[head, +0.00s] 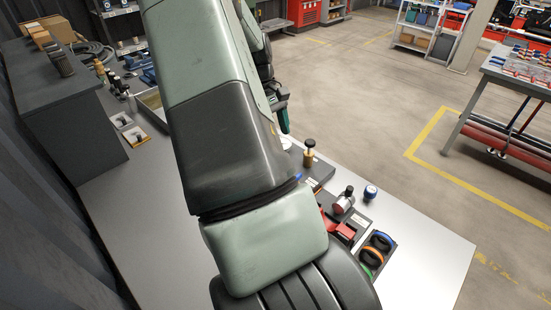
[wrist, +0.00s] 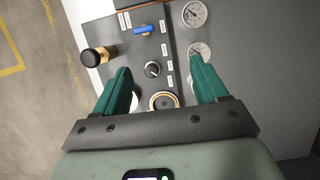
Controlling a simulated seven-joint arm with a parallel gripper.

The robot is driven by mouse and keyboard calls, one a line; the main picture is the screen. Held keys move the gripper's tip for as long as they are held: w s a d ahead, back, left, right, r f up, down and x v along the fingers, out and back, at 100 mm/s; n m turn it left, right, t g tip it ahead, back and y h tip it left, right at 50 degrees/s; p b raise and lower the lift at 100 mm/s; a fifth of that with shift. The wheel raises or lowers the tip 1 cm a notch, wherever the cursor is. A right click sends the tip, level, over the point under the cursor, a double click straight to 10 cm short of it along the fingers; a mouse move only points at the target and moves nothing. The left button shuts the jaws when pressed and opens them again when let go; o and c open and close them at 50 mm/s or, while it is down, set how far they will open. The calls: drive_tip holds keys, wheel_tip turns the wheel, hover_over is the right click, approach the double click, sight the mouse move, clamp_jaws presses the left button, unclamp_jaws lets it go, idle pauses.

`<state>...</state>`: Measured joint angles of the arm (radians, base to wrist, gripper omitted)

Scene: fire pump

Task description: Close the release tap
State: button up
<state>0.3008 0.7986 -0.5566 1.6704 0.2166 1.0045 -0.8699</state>
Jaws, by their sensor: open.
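In the wrist view, my gripper (wrist: 160,66) is open and empty, its two green fingers spread over a dark pump panel (wrist: 126,40). A blue-handled tap (wrist: 145,30) is on the panel beyond the fingertips, its handle lying roughly crosswise in the picture. A black round knob (wrist: 153,69) is between the fingers, apart from both. A brass fitting with a black cap (wrist: 99,57) stands left of the left finger. The labels are too small to read, so I cannot tell which control is the release tap. In the head view my arm hides most of the panel.
Two round gauges (wrist: 195,14) (wrist: 199,51) and a brass-ringed port (wrist: 164,101) are near the right finger. The table's right side is clear.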

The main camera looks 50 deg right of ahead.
drive_tip(key=shift+g, duration=0.4)
drive_tip(key=d+x, duration=0.1)
drive_tip(key=x, duration=0.4)
drive_tip(key=d+x, duration=0.1)
drive_tip(key=x, duration=0.4)
drive_tip(key=d+x, duration=0.1)
drive_tip(key=x, duration=0.4)
drive_tip(key=shift+s, duration=0.15)
drive_tip(key=shift+c, duration=0.3)
drive_tip(key=c, duration=1)
